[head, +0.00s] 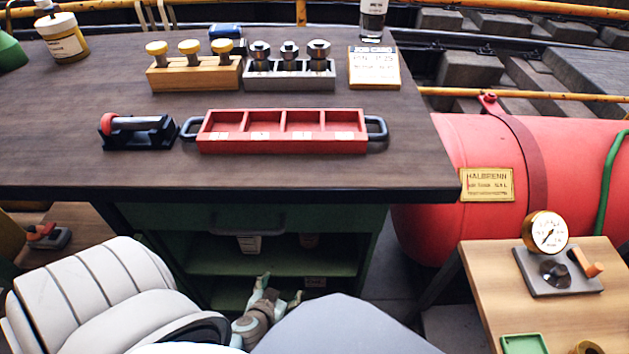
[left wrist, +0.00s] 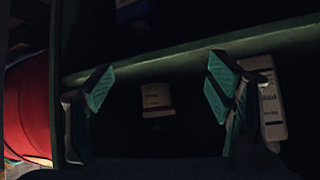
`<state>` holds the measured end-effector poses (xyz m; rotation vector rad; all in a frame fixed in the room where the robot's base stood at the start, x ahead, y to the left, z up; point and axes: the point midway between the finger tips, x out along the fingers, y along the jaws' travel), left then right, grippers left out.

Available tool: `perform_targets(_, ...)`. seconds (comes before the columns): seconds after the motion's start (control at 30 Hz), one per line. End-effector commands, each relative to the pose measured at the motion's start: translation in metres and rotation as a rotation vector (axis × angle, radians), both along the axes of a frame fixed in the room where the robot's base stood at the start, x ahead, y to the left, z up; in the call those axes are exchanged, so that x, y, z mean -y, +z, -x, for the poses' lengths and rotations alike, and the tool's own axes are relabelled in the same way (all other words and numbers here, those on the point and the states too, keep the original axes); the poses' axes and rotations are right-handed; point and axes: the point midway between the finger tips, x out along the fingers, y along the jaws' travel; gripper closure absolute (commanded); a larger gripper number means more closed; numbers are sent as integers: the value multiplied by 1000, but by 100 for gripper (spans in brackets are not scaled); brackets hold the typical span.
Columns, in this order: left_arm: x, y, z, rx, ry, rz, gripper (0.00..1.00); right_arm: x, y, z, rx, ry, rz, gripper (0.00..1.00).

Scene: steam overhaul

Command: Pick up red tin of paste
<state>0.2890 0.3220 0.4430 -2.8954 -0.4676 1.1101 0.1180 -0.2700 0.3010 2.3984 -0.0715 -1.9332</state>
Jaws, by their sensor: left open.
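A small tin (left wrist: 157,100) with a pale label and some reddish print shows dimly in the left wrist view, between and beyond my fingertips. It appears to be the dark reddish item (head: 308,240) on the upper shelf under the workbench in the head view; its colour is hard to tell in the shade. My left gripper (head: 280,290) is in front of the shelves, low in the head view. In the left wrist view my left gripper (left wrist: 158,90) has its fingers wide apart with nothing between them. My right gripper is not in view.
The green shelf edge (head: 280,268) and the bench top (head: 420,180) bound the opening. A red tank (head: 420,225) is at the right.

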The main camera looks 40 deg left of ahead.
Motion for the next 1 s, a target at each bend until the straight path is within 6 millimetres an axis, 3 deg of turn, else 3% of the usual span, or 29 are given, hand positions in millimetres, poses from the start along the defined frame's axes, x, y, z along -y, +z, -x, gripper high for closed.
perform_targets(0.03, -1, -9, -22, 108, 13, 0, 26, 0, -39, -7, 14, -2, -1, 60)
perform_targets(0.13, -2, 24, -51, 275, 34, 12, 26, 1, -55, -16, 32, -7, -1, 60)
perform_targets(0.2, -3, 38, -63, 332, 39, 18, 26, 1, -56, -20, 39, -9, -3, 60)
perform_targets(0.3, -9, 41, -83, 352, 40, 21, 26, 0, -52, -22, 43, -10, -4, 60)
perform_targets(0.5, -24, 21, -129, 349, 41, 22, 26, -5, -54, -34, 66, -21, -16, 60)
perform_targets(0.67, -31, 13, -145, 347, 42, 22, 26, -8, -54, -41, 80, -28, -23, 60)
perform_targets(0.9, -44, -5, -183, 347, 42, 23, 26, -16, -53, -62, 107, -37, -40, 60)
perform_targets(1.0, -46, -6, -187, 346, 41, 23, 26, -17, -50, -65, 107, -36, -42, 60)
